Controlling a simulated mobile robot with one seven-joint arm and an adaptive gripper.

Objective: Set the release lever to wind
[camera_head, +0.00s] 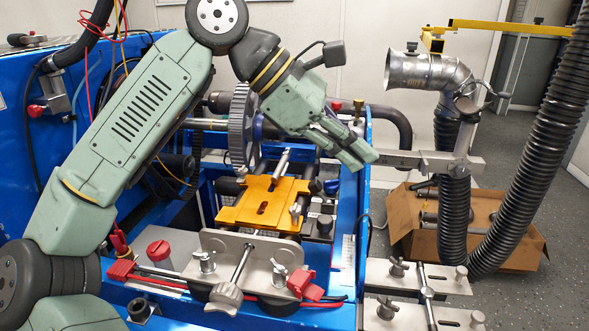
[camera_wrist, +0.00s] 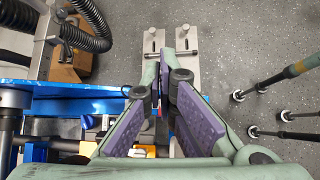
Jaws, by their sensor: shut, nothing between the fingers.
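No part is clearly marked as the release lever, and I see no "wind" label. A red-handled lever (camera_head: 302,284) lies at the front right of the steel bracket, and a red grip (camera_head: 121,271) lies at its left; I cannot tell if either is the release lever. My gripper (camera_head: 362,157) is shut and empty, in the air above the right edge of the blue frame, up and right of both red parts. In the wrist view my gripper (camera_wrist: 163,68) points toward slotted metal plates, with its purple-padded fingers close together. Neither red part shows clearly there.
An orange slotted plate (camera_head: 235,207) sits inside the blue frame (camera_head: 362,215). A steel bar (camera_head: 412,160) and exhaust pipe (camera_head: 430,72) stand right of my gripper. Black ribbed hoses (camera_head: 535,150) hang beside a cardboard box (camera_head: 515,243). Slotted plates (camera_head: 445,279) lie at the lower right.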

